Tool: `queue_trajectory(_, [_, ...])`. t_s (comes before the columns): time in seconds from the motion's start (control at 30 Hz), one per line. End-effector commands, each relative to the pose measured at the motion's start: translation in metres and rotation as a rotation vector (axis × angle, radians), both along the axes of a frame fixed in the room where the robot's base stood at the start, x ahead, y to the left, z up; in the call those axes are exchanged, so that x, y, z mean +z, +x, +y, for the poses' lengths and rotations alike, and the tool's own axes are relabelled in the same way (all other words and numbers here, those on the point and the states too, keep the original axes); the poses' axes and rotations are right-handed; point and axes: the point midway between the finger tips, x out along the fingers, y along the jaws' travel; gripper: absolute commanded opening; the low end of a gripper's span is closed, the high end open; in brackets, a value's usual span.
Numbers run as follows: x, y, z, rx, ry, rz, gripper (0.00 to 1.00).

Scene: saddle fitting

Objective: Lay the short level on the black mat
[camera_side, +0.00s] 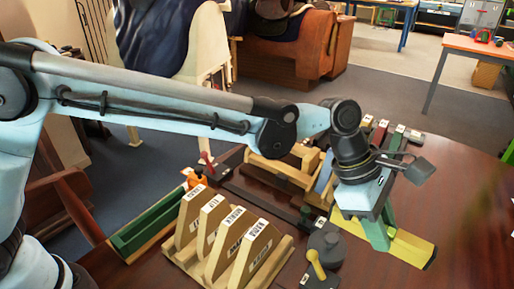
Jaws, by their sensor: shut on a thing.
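A yellow bar that looks like the short level (412,249) is at the right of the table, with a dark end at its right. My gripper (378,236) points down with its green fingers at the level's left part, shut on it. The fingers and wrist hide some of the level. I cannot tell whether the level touches the table or is held just above it. I cannot pick out the black mat for certain.
A wooden rack (172,253) with several labelled upright boards stands in front. A grey round piece with a yellow handle (316,264) is left of the level. A green trough (148,226) lies at left. Bare table (470,215) shows at right.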

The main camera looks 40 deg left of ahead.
Motion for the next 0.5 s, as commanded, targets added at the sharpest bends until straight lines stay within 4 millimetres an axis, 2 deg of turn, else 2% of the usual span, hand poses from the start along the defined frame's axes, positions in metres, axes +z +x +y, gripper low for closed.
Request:
queue_trajectory(0.03, [-0.002, -0.009, -0.017, 0.007, 0.0, 0.002, 0.0])
queue_trajectory(0.1, [-0.004, -0.018, -0.033, 0.026, 0.001, 0.005, 0.0])
queue_trajectory(0.27, [-0.008, -0.027, -0.051, 0.053, 0.002, 0.01, 0.0])
queue_trajectory(0.37, [-0.014, -0.019, -0.052, 0.06, 0.001, 0.011, 0.0])
queue_trajectory(0.5, [-0.03, 0.007, -0.043, 0.065, 0.001, 0.011, 0.0])
